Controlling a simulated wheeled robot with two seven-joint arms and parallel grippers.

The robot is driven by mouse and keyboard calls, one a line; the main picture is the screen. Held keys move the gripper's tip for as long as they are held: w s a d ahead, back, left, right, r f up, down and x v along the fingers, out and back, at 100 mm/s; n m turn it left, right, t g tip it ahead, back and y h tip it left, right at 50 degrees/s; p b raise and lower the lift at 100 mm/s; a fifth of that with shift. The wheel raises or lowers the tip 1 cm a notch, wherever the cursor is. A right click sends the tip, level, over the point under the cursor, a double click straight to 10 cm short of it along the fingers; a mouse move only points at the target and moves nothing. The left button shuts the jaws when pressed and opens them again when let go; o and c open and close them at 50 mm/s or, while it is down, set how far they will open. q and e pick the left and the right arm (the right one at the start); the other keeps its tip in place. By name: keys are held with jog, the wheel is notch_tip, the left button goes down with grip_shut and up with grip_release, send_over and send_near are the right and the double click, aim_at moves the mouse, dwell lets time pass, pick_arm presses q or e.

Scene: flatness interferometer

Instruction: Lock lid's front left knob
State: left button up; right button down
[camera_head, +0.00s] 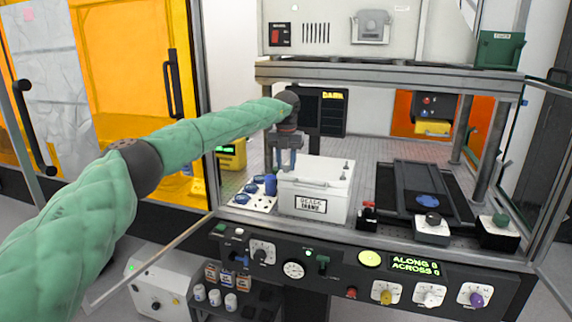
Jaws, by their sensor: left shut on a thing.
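A white box with a lid (318,172) and a black-framed label (312,205) on its front stands on the perforated bench. Two small upright knobs show at the lid's right end, the back right one (346,164) and the front right one (342,177). My left gripper (287,166) points down at the lid's left end, its fingers shut on the front left knob, which they hide. The back left knob cannot be made out behind the gripper. My right gripper is not in view.
A white holder (243,201) with blue-capped items stands left of the box. A black stage (428,185) with a blue disc lies to the right. A metal frame (390,75) spans above. A control panel (335,272) runs along the front, and a glass door stands open at right.

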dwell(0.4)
pick_arm(q)
jog(key=o, duration=1)
jog(key=shift+r, duration=0.1)
